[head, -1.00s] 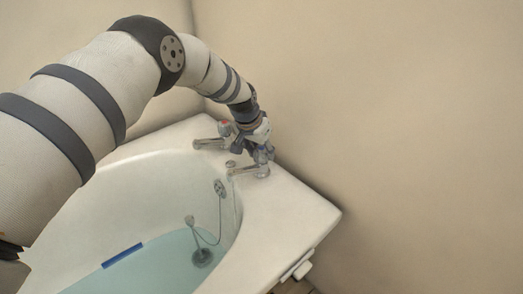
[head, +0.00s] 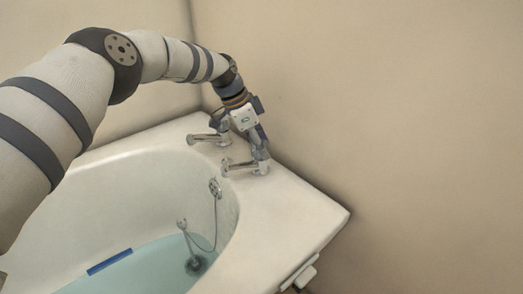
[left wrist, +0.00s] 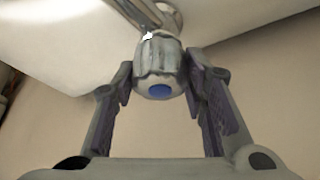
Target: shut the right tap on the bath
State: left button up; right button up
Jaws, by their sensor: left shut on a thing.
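The right tap (head: 241,167) is the chrome one nearer to me on the bath's corner deck. Its spout points left over the basin. My left gripper (head: 260,147) comes down from above onto its head and is shut on it. In the left wrist view the tap's ribbed handle (left wrist: 159,62) with a blue end cap sits between the two fingers of the gripper (left wrist: 160,88). The fingers hide part of the handle in the head view. My right gripper is not in view.
The left tap (head: 208,137) stands just behind, close to my gripper. The white bath (head: 290,215) holds water, with a plug chain (head: 215,222) and a blue strip (head: 109,262) inside. Beige walls (head: 400,110) close in behind the taps.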

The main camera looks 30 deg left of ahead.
pick_arm(q)
jog(key=shift+f+m+b, duration=0.1)
jog(key=shift+m+b, duration=0.2)
dwell(0.4)
jog(key=o, duration=1.2)
jog(key=shift+c, duration=0.2)
jog(key=v, duration=1.2)
jog(key=shift+w+a, duration=0.1)
